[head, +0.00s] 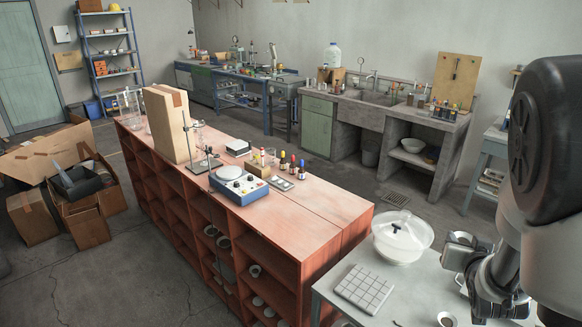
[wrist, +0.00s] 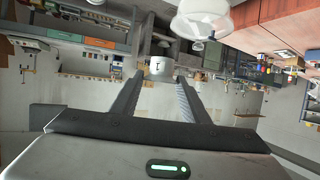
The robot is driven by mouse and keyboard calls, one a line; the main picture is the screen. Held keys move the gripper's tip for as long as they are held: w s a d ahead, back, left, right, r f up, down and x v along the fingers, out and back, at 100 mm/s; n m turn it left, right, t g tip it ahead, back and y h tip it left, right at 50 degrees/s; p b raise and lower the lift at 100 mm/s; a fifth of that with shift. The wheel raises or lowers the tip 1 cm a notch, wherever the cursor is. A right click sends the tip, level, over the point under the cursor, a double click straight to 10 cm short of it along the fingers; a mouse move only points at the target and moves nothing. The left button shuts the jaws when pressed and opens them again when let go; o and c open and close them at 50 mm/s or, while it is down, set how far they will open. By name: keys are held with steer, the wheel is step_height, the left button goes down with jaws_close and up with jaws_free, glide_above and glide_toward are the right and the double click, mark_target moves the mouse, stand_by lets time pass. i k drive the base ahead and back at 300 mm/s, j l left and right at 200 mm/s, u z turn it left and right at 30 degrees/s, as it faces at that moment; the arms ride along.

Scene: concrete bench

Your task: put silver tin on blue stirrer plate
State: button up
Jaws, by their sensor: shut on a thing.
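My gripper (wrist: 160,78) is shut on the silver tin (wrist: 158,67), which shows small and pale between the fingertips in the wrist view. In the head view, my arm comes in at the right edge, with its wrist low over the grey table; I cannot clearly tell the tin from the metal parts there.
The red bench (head: 323,208) also holds a tall cardboard-coloured box (head: 168,124), small bottles (head: 292,166) and a white device (head: 237,147). On the grey table (head: 393,290) are a clear-lidded white bowl (head: 402,240) and a gridded block (head: 368,288). The bench's near right end is clear.

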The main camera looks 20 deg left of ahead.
mark_target(229, 172)
steer(key=k+j+z, duration=0.1)
steer(key=j, duration=0.85)
steer(key=j+z, duration=0.3)
steer(key=j, duration=1.7)
steer(key=i+j+z, duration=0.1)
steer(key=j, duration=0.9)
steer(key=i+j, duration=0.15)
steer(key=j, duration=0.15)
steer(key=i+j+z, duration=0.1)
steer(key=j, duration=0.25)
steer(key=i+j, duration=0.1)
steer(key=j, duration=0.2)
